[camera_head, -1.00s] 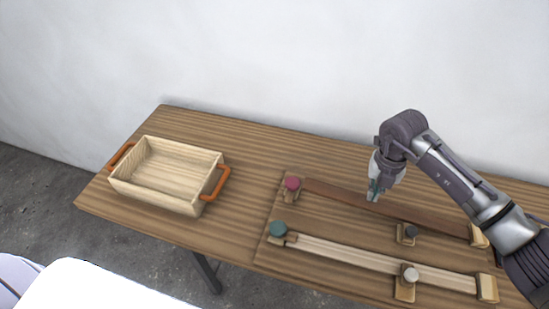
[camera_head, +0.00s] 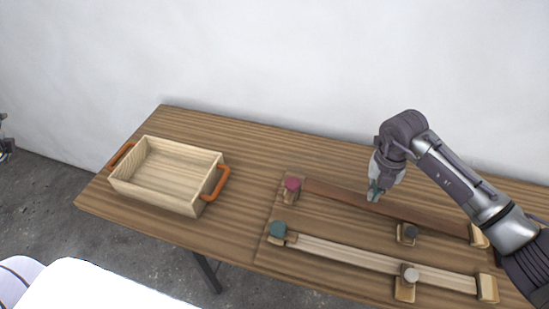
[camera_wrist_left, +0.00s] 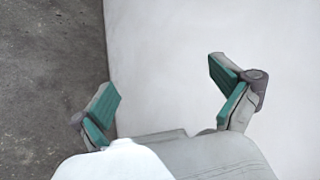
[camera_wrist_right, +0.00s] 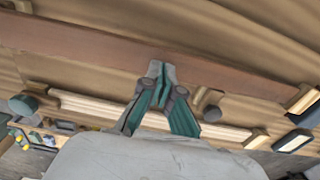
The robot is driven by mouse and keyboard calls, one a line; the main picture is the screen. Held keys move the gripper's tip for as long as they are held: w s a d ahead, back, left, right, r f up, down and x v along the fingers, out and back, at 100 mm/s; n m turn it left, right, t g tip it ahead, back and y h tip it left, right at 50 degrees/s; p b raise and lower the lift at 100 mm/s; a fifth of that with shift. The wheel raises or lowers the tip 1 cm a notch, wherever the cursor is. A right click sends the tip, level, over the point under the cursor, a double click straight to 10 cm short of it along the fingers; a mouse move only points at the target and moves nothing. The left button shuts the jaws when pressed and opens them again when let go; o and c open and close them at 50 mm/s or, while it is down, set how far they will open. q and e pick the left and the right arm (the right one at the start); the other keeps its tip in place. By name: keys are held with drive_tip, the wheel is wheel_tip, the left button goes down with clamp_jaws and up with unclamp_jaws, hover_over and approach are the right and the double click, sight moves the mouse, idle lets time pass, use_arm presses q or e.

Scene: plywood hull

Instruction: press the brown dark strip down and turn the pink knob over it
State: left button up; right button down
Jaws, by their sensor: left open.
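The dark brown strip (camera_head: 430,218) lies on the board at the back of the table, running from beside the pink knob (camera_head: 292,184) to a wooden end block (camera_head: 478,236). The pink knob sits on a small wooden block at the strip's left end. My right gripper (camera_head: 375,192) is shut, with its tips down at the strip's middle; it seems to touch the strip. In the right wrist view the strip (camera_wrist_right: 90,42) runs behind the fingertips (camera_wrist_right: 160,70). My left gripper (camera_wrist_left: 165,85) is open and empty, away from the table; only a bit of that arm shows in the head view.
A pale strip (camera_head: 350,254) lies in front, with a teal knob (camera_head: 278,229) at its left. A dark knob (camera_head: 409,231) and a grey knob (camera_head: 410,273) stand on blocks. A wooden box (camera_head: 160,190) with orange handles stands left. The table between is clear.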

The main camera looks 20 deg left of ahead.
use_arm(q)
drive_tip(key=w+d+r+m+t, duration=0.2)
drive_tip(key=w+d+r+m, duration=0.2)
drive_tip(key=w+r, duration=0.4)
drive_tip(key=w+d+f+m+t+h, duration=0.15)
drive_tip(key=w+d+f+m, duration=0.25)
drive_tip(key=d, duration=0.4)
drive_tip(key=w+d+f+m+t+h, duration=0.1)
drive_tip(key=w+d+f+m+t, duration=0.1)
drive_tip(key=w+d+f+m, duration=0.4)
use_arm(e)
drive_tip(key=shift+s+a+r, duration=0.1)
use_arm(q)
drive_tip(key=w+d+r+n, duration=0.1)
drive_tip(key=w+d+r, duration=0.15)
drive_tip(key=d, duration=0.45)
drive_tip(key=w+d+r+h, duration=0.1)
drive_tip(key=w+d, duration=0.3)
drive_tip(key=d, duration=0.4)
drive_tip(key=w+d+r+n, duration=0.1)
drive_tip(key=w+d, duration=0.3)
drive_tip(key=d, duration=0.3)
drive_tip(key=n+g+h, duration=0.9)
drive_tip(key=g+h, duration=0.3)
drive_tip(key=g, duration=0.1)
approach(291, 186)
drive_tip(key=x, duration=1)
drive_tip(key=shift+d+f, duration=0.1)
drive_tip(key=shift+f, duration=0.2)
